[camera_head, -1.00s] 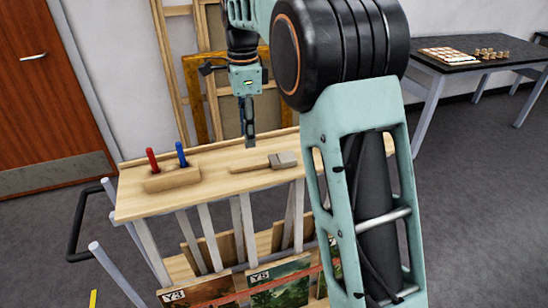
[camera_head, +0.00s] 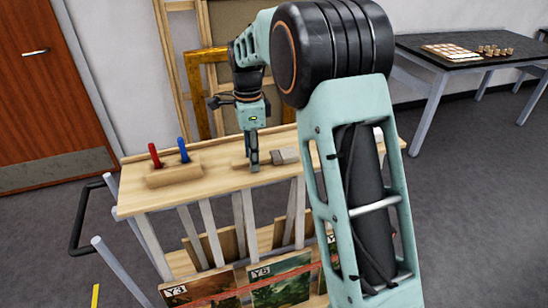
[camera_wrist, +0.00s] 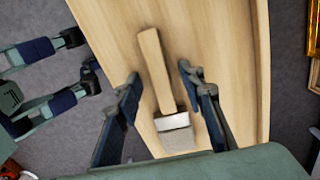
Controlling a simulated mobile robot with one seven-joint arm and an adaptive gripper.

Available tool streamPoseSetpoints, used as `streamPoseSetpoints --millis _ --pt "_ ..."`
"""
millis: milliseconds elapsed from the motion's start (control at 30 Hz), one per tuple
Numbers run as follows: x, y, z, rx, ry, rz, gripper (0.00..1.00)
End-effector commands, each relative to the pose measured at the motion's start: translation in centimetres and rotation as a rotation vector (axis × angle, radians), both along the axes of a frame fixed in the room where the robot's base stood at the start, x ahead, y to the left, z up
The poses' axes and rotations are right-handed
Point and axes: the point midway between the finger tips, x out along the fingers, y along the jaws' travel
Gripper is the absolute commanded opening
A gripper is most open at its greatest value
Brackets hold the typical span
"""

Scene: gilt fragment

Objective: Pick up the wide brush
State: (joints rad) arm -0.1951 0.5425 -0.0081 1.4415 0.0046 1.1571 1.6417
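The wide brush lies flat on the light wooden top of the rack (camera_head: 220,193). In the wrist view the brush (camera_wrist: 157,75) shows its wooden handle, a pale metal band and grey bristles. In the head view its bristle end (camera_head: 286,156) shows to the right of my gripper (camera_head: 253,170), which hides part of the handle. My gripper is open in the wrist view, with one finger on each side of the brush (camera_wrist: 160,92). Gaps show between the fingers and the brush, so it is not gripped. The exact height of the fingertips above the top is unclear.
A wooden block (camera_head: 172,175) with a red-handled and a blue-handled tool stands at the left of the top. Framed pictures (camera_head: 280,282) stand in the rack below. Frames lean against the wall behind. A dark table (camera_head: 450,60) stands at the far right.

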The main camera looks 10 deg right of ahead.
Motion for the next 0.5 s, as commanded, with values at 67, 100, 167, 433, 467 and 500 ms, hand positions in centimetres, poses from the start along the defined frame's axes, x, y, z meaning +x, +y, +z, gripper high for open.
streamPoseSetpoints --millis 67,100,167,433,467,500 --pt "0.0 0.0 0.01 0.0 0.0 0.0 0.32" --pt "0.0 -0.01 0.02 0.0 0.0 0.0 0.27" --pt "0.0 0.0 0.02 0.0 0.0 0.0 0.21" --pt "0.0 0.0 0.04 0.0 0.0 0.0 0.0" --pt "0.0 0.0 0.05 0.0 0.0 0.0 0.0" --pt "0.0 0.0 0.05 0.0 0.0 0.0 0.0"
